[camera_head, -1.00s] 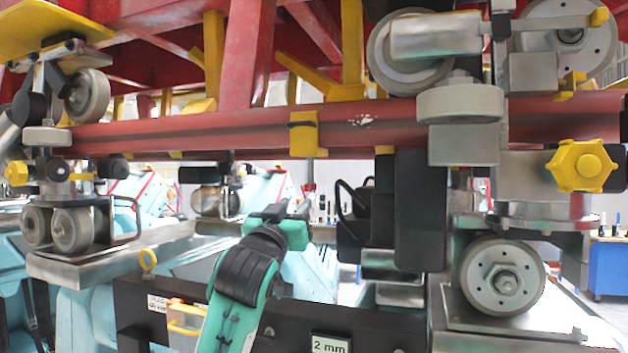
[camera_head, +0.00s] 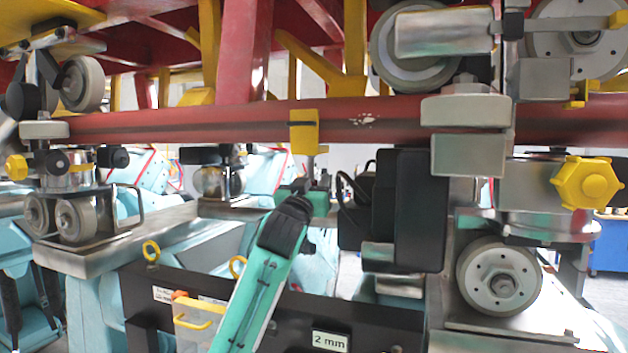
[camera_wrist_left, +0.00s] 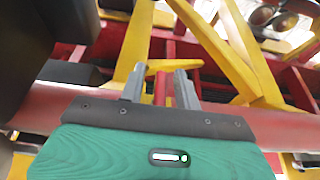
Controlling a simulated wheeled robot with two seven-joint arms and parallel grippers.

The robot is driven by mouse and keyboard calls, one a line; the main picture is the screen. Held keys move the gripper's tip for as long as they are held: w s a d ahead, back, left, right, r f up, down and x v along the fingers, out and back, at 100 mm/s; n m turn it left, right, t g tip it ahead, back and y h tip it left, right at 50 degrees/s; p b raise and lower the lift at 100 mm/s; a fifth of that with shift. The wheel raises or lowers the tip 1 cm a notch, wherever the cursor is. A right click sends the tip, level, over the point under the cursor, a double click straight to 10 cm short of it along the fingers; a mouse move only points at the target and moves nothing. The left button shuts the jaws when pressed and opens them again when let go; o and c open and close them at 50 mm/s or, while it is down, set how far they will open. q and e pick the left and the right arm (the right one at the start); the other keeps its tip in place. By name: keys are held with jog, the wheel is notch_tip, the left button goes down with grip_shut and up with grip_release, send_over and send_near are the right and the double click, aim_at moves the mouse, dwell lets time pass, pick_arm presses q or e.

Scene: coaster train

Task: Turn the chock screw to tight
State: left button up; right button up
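A yellow clamp-like block (camera_head: 304,132) sits on the red rail, with a thin grey part below it. I cannot tell for sure whether this is the chock screw. My left gripper (camera_head: 312,178) is just below this block in the head view, and its fingertips are hard to make out there. In the left wrist view, my left gripper (camera_wrist_left: 161,78) has two grey fingers standing apart. A yellow bar (camera_wrist_left: 172,65) shows behind and between their tips, and I cannot tell whether they touch it. My right gripper is in neither view.
The red rail (camera_head: 220,126) crosses above my left arm. A black block (camera_head: 420,208) stands right of the gripper. A yellow star knob (camera_head: 587,183) is at far right. A "2 mm" label (camera_head: 330,342) marks the dark beam below. Wheels flank both sides.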

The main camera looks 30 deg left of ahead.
pick_arm(q)
jog(key=shift+s+r, duration=0.1)
jog(key=shift+s, duration=0.05)
jog(key=c, duration=0.3)
grip_shut()
